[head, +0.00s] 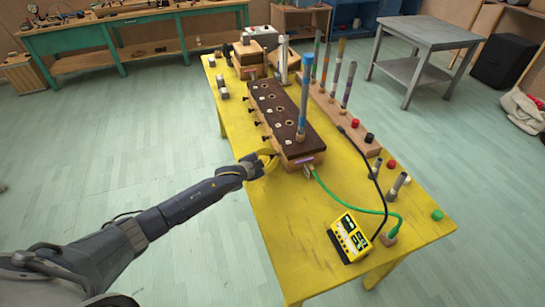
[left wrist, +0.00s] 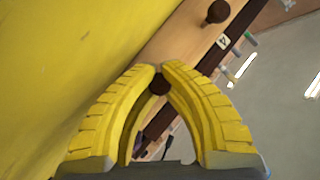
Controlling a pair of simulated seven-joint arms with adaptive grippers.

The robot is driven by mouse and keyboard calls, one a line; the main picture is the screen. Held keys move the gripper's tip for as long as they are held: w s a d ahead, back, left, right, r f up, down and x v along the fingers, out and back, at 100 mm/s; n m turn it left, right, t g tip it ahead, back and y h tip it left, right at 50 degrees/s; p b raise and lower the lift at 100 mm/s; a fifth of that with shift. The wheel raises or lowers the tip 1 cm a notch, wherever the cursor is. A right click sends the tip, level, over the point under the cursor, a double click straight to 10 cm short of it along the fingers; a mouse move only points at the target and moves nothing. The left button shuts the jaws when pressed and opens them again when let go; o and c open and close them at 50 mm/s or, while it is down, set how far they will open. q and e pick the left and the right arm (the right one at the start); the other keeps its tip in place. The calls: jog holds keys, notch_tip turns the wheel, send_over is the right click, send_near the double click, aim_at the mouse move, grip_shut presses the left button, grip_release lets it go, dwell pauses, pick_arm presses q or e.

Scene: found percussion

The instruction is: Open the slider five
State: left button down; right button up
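The long wooden box (head: 284,112) with a dark brown top and several holes stands on the yellow table. Dark slider knobs (head: 257,123) stick out along its left side. My left gripper (head: 273,156) is at the near end of that side. In the left wrist view, its yellow fingers (left wrist: 161,68) arch together around a dark round knob (left wrist: 160,85), their tips almost meeting. Another knob (left wrist: 217,12) stands free farther along, beside a label reading 4 (left wrist: 223,42). The gripper hides the held knob in the head view. My right gripper is not in view.
A tall blue-topped tube (head: 305,97) stands upright on the box. A wooden rack of coloured tubes (head: 340,115) lies to the right. The yellow table (head: 290,220) is bare left of the device.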

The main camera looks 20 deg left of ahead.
pick_arm(q)
jog(key=shift+s+a, duration=0.85)
jog(key=shift+a, duration=0.15)
jog(key=c, duration=1.6)
grip_release()
jog(key=shift+d, duration=0.1)
jog(key=shift+o, duration=0.5)
jog(key=v, duration=1.2)
jog(key=shift+r, duration=0.1)
